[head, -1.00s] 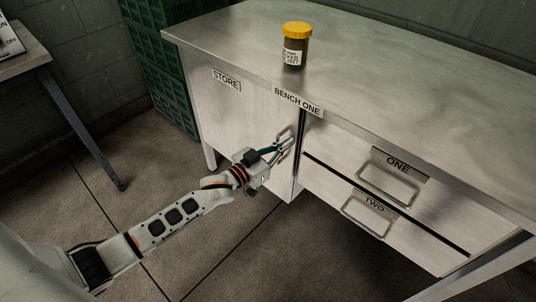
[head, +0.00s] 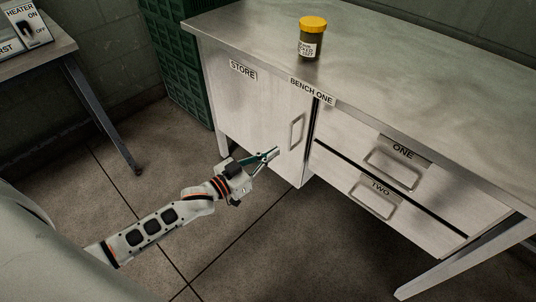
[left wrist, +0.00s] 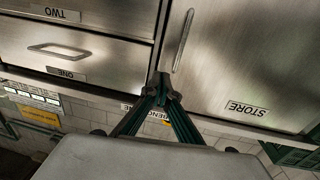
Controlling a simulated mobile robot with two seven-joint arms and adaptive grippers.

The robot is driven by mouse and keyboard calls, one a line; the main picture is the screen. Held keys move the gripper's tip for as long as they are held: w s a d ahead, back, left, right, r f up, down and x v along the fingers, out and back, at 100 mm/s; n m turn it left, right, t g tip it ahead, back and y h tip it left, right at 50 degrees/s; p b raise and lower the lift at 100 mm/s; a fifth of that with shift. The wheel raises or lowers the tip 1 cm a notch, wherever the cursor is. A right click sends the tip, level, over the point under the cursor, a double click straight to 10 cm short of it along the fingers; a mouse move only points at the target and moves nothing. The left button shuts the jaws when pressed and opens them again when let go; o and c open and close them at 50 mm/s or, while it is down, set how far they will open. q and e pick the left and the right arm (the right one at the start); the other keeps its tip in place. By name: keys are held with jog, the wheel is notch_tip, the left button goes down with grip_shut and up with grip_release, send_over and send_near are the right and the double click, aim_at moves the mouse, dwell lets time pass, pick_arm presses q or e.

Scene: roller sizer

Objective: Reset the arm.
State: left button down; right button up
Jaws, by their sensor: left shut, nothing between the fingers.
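My left gripper (head: 274,153) is in front of the metal STORE door (head: 245,105) of the bench. Its fingers are together and hold nothing. The tips are apart from the door's upright handle (head: 296,132), below and left of it in the head view. The door looks shut. In the left wrist view, which is upside down, the left fingers (left wrist: 164,92) point toward the gap beside the door, with the door handle (left wrist: 183,41) close by. My right gripper is not in view.
Drawers ONE (head: 393,163) and TWO (head: 371,197) beside the door look shut. A yellow-lidded jar (head: 311,40) stands upright on the bench top (head: 400,65). Green crates (head: 175,60) are stacked behind. A side table with a heater switch panel (head: 28,30) stands at left. The floor between is clear.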

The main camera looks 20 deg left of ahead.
pick_arm(q)
jog(key=shift+s+a, duration=0.15)
jog(key=shift+s, duration=0.25)
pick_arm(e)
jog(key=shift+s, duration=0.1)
pick_arm(q)
jog(key=s+f+g+y+p, duration=0.1)
jog(key=s+g+p, duration=0.1)
jog(key=s, duration=0.7)
jog(key=s+d+f+g+y+p, duration=0.1)
jog(key=s+p, duration=0.4)
jog(key=s, duration=0.5)
jog(key=s+f+g+y+p, duration=0.2)
jog(key=s+y+p, duration=0.1)
jog(key=s, duration=0.7)
jog(key=shift+s+d+f+n+g+p, duration=0.15)
jog(key=shift+d+f+n+g+p, duration=0.1)
jog(key=shift+d+n+g+p, duration=0.25)
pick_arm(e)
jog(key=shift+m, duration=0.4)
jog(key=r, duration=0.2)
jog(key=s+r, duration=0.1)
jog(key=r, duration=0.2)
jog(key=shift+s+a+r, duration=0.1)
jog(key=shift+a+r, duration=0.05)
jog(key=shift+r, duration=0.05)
pick_arm(q)
jog(key=shift+a, duration=0.15)
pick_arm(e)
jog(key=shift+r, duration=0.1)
